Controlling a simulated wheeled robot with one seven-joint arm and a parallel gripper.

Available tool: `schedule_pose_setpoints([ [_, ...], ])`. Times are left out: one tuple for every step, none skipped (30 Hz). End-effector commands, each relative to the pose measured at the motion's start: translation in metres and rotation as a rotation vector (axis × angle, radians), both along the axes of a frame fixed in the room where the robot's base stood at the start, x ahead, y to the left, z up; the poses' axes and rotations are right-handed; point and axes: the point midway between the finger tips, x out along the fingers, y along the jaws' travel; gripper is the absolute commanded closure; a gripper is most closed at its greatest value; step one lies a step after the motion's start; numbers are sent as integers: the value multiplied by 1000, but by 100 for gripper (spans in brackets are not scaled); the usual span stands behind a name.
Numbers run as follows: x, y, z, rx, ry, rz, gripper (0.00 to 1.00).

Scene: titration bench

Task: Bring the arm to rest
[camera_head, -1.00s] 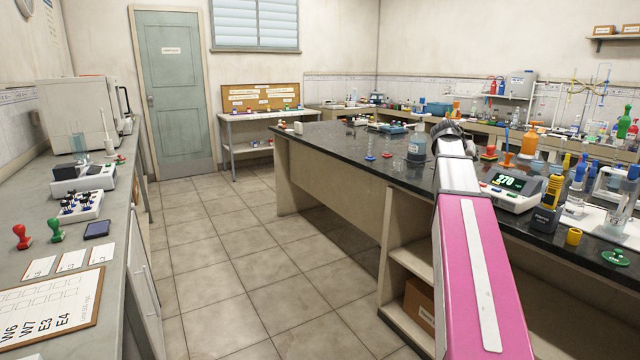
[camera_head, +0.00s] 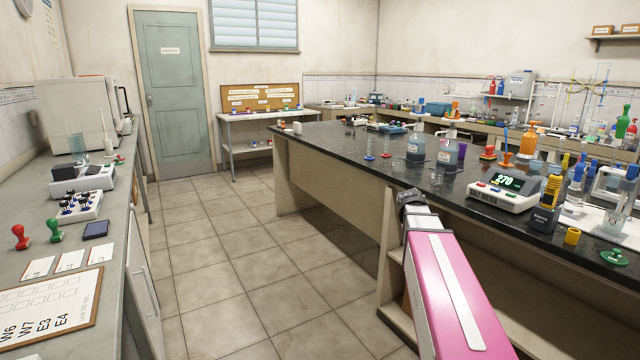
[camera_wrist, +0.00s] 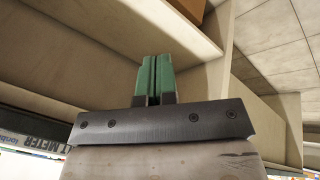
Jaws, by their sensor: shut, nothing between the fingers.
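My arm, a pink link with a white stripe, reaches forward at the lower right of the head view, beside the front edge of the dark bench (camera_head: 345,148). Its dark wrist end is below the level of the bench top. The fingers are hidden in the head view. In the wrist view my gripper (camera_wrist: 154,80) shows two green fingers side by side, shut with nothing between them. They are in front of the cream shelves and panels (camera_wrist: 215,85) under the bench. I cannot tell how close they are to those panels.
The left counter (camera_head: 100,250) holds stamps and a clipboard. The tiled floor (camera_head: 230,240) between them is clear.

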Motion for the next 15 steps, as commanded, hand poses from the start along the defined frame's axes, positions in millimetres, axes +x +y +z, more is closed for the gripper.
schedule_pose_setpoints([
  [-14,15,-19,26,20,23,100],
  [-20,23,-29,43,28,36,100],
  [-28,33,-42,65,42,52,100],
  [-34,41,-52,81,50,64,100],
  [-40,49,-62,98,61,75,100],
  [-49,59,-73,120,72,90,100],
  [-56,67,-83,136,81,102,100],
  [-63,74,-91,152,91,113,100],
  [-72,84,-102,174,104,127,100],
  [-80,91,-110,190,112,136,100],
  [-88,98,-119,207,123,147,100],
  [-98,108,-128,228,135,160,100],
  [-105,114,-136,243,143,169,100],
  [-112,121,-142,258,151,176,100],
  [-121,128,-150,277,161,186,100],
])
